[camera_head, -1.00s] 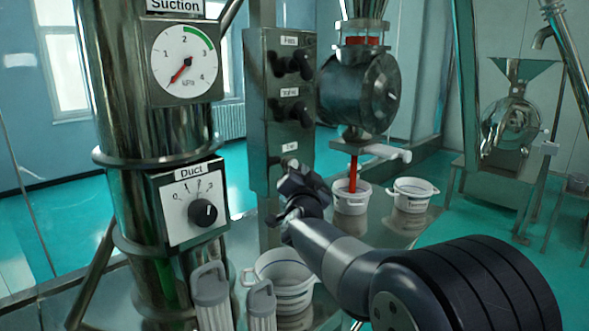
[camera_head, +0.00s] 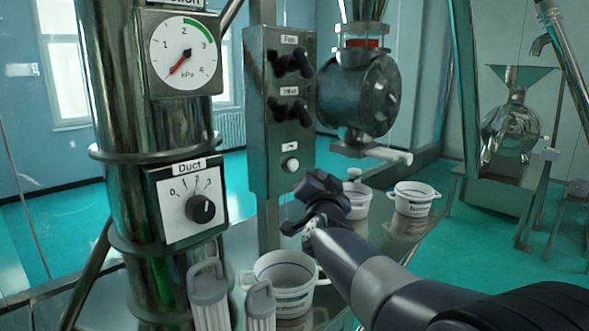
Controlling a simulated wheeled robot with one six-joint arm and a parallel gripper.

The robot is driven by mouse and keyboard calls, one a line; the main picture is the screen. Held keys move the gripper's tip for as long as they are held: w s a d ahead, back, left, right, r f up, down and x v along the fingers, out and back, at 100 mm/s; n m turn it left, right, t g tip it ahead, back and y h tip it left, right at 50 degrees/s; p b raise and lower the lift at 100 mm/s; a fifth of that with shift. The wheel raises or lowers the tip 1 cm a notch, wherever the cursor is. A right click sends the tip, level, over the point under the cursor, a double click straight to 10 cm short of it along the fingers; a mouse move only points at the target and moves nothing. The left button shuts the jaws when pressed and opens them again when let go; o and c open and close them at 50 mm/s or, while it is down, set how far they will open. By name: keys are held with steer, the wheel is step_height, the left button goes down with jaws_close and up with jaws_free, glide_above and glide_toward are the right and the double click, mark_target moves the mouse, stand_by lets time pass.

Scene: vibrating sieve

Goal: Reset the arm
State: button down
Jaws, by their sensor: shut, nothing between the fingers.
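My gripper (camera_head: 314,187) is shut and empty. It is in mid-picture, just right of and below the grey control panel (camera_head: 272,150), and apart from it. The panel carries two black knobs and, below them, a white round button (camera_head: 290,164) that is in plain view. My arm reaches in from the bottom right. The gripper partly covers the white bucket behind it (camera_head: 356,204). The fingertips are dark and hard to make out singly.
A steel duct column with a kPa gauge (camera_head: 184,52) and a Duct dial (camera_head: 190,202) stands left. A rotary valve (camera_head: 352,95) hangs above the buckets. A white bucket (camera_head: 414,198) stands right; another (camera_head: 285,285) is below, beside grey-capped filters (camera_head: 207,290).

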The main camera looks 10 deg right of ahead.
steer(key=shift+w, duration=0.1)
stand_by(0.4)
steer(key=s+d+b, duration=0.1)
steer(key=s+d, duration=0.1)
steer(key=s, duration=0.1)
steer(key=shift+s+d+b, duration=0.15)
steer(key=shift+b, duration=0.25)
stand_by(0.3)
steer(key=shift+r, duration=0.1)
